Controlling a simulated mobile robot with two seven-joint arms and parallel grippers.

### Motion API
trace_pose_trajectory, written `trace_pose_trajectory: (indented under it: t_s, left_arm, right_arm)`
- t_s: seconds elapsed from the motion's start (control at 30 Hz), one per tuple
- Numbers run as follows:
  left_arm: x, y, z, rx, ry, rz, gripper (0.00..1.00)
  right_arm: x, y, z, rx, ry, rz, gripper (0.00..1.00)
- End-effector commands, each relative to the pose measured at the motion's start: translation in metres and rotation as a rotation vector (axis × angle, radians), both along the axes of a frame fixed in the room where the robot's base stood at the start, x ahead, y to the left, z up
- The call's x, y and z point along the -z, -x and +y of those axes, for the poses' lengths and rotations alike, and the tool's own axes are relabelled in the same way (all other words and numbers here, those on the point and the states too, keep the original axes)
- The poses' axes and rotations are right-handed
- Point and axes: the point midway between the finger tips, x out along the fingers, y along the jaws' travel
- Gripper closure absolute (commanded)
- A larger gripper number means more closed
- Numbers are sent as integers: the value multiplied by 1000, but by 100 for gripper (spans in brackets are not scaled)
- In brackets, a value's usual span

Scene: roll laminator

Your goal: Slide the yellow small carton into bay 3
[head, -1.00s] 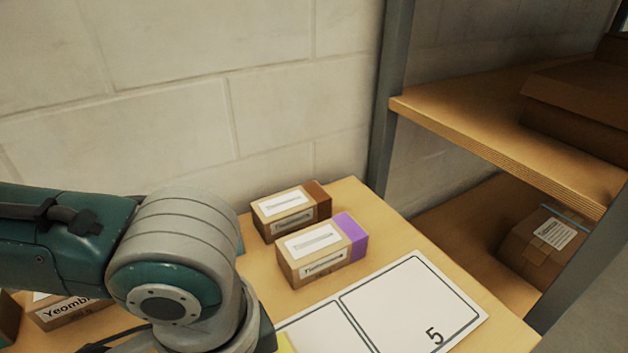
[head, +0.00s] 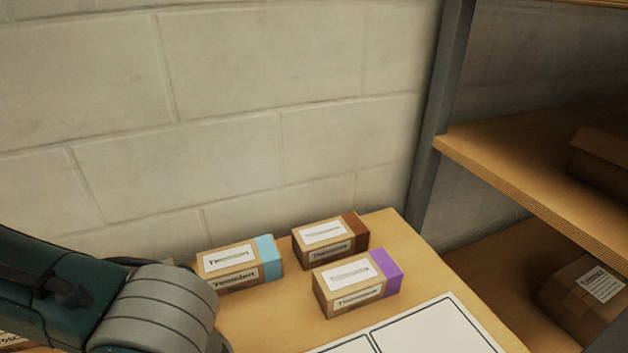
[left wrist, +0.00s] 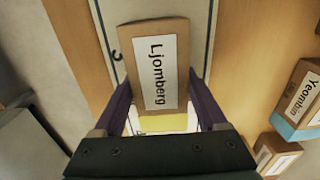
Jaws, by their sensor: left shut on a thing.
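The yellow small carton (left wrist: 158,65) shows in the left wrist view, with a tan body, a white label reading "Ljomberg" and a yellow end close to the gripper. My left gripper (left wrist: 158,88) is shut on it, one finger on each side. The carton is over the white bay mat (left wrist: 196,35); I cannot tell whether it touches it. A dark bay digit, perhaps a 3, shows partly beside the carton. In the head view the mat (head: 440,335) shows at the bottom edge, and my left gripper and the yellow carton are out of frame. My right gripper is in neither view.
Blue-ended (head: 238,266), brown-ended (head: 330,240) and purple-ended (head: 357,284) cartons stand on the wooden table (head: 245,315) behind the mat. A block wall (head: 250,120) is behind them. A metal post (head: 440,110) and a shelf (head: 530,185) with brown boxes stand at right.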

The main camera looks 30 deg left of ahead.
Motion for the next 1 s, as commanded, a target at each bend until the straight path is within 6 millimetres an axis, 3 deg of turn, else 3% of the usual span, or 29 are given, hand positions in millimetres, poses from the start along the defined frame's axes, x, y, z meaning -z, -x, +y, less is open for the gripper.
trace_pose_trajectory:
  t_s: [0.53,0.57,0.77,1.0]
  left_arm:
    - [0,21,16,0,-3,3,98]
    - [0,21,16,0,-3,2,23]
    - [0,20,15,0,-1,0,1]
    - [0,20,15,0,0,0,0]
  right_arm:
    - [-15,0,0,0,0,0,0]
    - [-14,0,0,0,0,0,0]
    - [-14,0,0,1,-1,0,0]
    - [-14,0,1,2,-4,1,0]
